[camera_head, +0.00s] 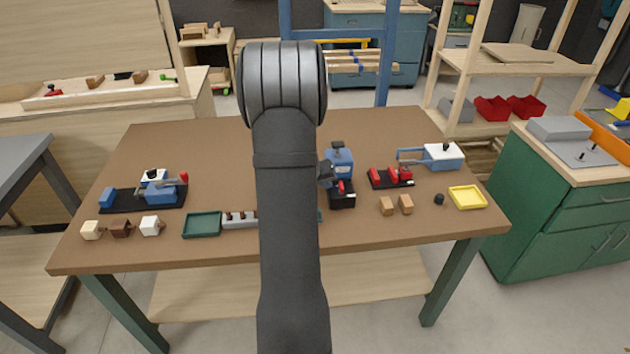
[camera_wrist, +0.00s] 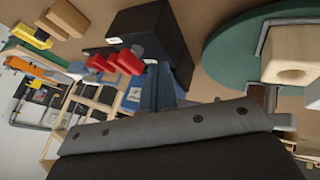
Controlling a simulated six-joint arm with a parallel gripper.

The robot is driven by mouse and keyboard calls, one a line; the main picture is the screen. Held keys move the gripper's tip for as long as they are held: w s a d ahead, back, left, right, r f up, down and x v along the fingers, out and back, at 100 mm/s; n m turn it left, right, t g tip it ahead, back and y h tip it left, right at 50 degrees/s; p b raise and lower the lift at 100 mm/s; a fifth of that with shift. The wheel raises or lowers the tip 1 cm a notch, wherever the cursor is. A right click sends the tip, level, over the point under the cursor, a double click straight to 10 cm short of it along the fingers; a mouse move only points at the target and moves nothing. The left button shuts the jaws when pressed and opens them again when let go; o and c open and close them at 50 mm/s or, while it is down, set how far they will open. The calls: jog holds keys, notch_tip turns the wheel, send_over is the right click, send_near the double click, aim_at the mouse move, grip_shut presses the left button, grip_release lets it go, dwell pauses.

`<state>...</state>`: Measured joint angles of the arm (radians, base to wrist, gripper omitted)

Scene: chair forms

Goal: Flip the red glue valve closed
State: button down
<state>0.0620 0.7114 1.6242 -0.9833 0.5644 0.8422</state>
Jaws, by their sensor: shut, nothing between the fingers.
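Several red parts show, and I cannot tell for sure which one is the glue valve. One small red part (camera_head: 341,186) is low on the blue device (camera_head: 341,160) just right of my arm. A red knob (camera_head: 184,177) stands at the right end of the blue and white fixture on the left. In the wrist view, two red blocks (camera_wrist: 125,62) sit beside a black block (camera_wrist: 150,35) and blue parts. My gripper (camera_wrist: 180,125) fills the bottom of the wrist view, shut and empty.
The brown table (camera_head: 220,150) also holds a red-block fixture (camera_head: 390,177), a blue and white clamp (camera_head: 443,154), a green tray (camera_head: 202,224), a yellow tray (camera_head: 467,197) and small wooden blocks. The table's back left is clear.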

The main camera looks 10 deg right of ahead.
jog(key=shift+d, duration=0.85)
jog(key=shift+w+m+g+h, duration=0.2)
jog(key=shift+m+g, duration=0.1)
jog(key=shift+m, duration=0.3)
jog(key=shift+w+m+g+h, duration=0.2)
jog(key=shift+m+g, duration=0.1)
jog(key=shift+m, duration=0.3)
jog(key=shift+w+d+m+g+h, duration=0.15)
jog(key=shift+m+g, duration=0.2)
jog(key=shift+m, duration=0.25)
jog(key=shift+w+m+g+h, duration=0.15)
jog(key=shift+m+g, duration=0.2)
jog(key=shift+m, duration=0.25)
jog(key=shift+w+d+m+g, duration=0.15)
jog(key=shift+m+g, duration=0.35)
jog(key=shift+m, duration=0.25)
jog(key=shift+w+d+m+g, duration=0.1)
jog(key=shift+w+m+g, duration=0.1)
jog(key=shift+m+g, duration=0.45)
jog(key=shift+w+d+m+g, duration=0.15)
jog(key=shift+m+g, duration=0.2)
jog(key=shift+m, duration=0.55)
jog(key=shift+w+d, duration=0.1)
